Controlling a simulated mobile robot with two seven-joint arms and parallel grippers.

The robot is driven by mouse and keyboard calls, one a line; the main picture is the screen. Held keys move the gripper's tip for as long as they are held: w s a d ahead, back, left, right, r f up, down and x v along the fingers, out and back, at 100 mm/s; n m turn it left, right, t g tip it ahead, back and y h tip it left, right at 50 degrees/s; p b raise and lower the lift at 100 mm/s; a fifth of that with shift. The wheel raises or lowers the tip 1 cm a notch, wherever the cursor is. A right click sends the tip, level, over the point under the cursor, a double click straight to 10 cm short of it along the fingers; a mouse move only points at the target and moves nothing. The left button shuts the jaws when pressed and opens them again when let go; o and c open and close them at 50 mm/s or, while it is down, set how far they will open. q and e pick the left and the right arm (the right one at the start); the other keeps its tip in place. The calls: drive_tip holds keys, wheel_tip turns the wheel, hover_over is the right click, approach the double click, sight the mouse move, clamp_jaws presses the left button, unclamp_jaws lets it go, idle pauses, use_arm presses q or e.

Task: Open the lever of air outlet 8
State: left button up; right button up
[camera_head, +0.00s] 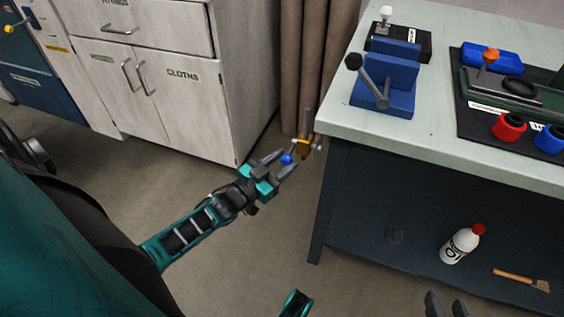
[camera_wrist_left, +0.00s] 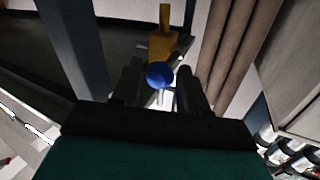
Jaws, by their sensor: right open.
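The air outlet (camera_head: 304,147) is a yellow-orange fitting by the near-left corner of the workbench, with a blue ball knob (camera_head: 286,159) beside it. No number is readable on it. My left gripper (camera_head: 283,163) reaches the knob, one finger on each side. In the left wrist view the yellow fitting (camera_wrist_left: 162,46) stands beyond the blue knob (camera_wrist_left: 160,74), which shows between the dark fingers with narrow gaps. The left gripper looks open around the knob; contact cannot be told. My right gripper (camera_head: 447,304) shows only its fingertips at the bottom edge, open.
The workbench (camera_head: 345,117) stands close right of the left gripper. It bears a blue vice (camera_head: 385,92) and red and blue parts. White cabinets (camera_head: 178,117) stand at the back left; a brown curtain (camera_head: 300,60) hangs behind.

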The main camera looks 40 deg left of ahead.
use_arm(q)
clamp_jaws()
drive_tip(key=shift+r, duration=0.1)
idle(0.3)
